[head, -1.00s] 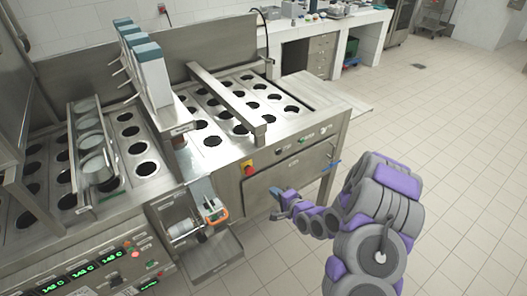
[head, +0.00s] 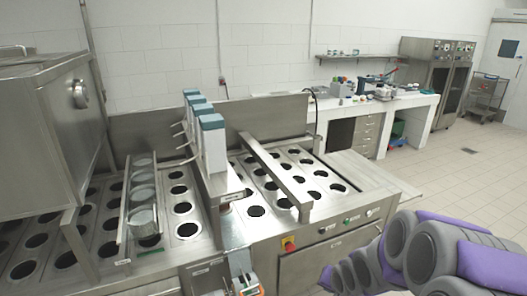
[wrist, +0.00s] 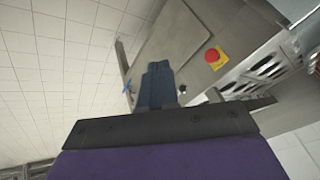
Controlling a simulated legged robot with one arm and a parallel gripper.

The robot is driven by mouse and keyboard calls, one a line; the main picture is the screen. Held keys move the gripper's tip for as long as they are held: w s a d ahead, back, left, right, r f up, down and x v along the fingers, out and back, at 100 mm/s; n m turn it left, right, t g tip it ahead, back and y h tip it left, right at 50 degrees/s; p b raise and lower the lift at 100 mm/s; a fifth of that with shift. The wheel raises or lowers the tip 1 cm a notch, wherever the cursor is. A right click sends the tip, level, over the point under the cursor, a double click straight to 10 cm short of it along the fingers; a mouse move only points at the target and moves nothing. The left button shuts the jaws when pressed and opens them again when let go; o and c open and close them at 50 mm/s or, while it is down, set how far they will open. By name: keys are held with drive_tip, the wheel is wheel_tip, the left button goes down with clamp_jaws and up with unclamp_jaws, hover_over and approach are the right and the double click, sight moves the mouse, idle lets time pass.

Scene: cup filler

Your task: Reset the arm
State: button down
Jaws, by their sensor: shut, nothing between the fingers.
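My gripper (head: 327,277) shows at the bottom of the head view, in front of the cup filler's front panel, at the end of my grey and purple arm. In the wrist view the dark fingers of my gripper (wrist: 158,84) are together with nothing between them. They point toward the steel cup filler (wrist: 180,45), apart from it as far as I can tell. The cup filler (head: 330,240) has rows of round holes in its top, and a red emergency button (head: 289,243) on its front.
A row of tall dispensers (head: 212,145) stands on the filler, with clear cups (head: 143,190) in a rack to the left. A white counter (head: 370,108) holds tools at the back. The tiled floor (head: 450,170) at right is clear.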

drive_tip(key=s+a+r+n+g, duration=0.1)
drive_tip(key=s+r, duration=0.3)
drive_tip(key=s, duration=0.7)
drive_tip(key=s+a+r+n+g, duration=0.1)
drive_tip(key=s+r+g, duration=0.3)
drive_tip(key=s, duration=0.7)
drive_tip(key=s+a+r+n+g, duration=0.2)
drive_tip(key=s+r, duration=0.3)
drive_tip(key=s, duration=0.6)
drive_tip(key=shift+r+n+g+h, duration=0.3)
drive_tip(key=shift+n, duration=0.4)
drive_tip(key=shift+s+a, duration=0.1)
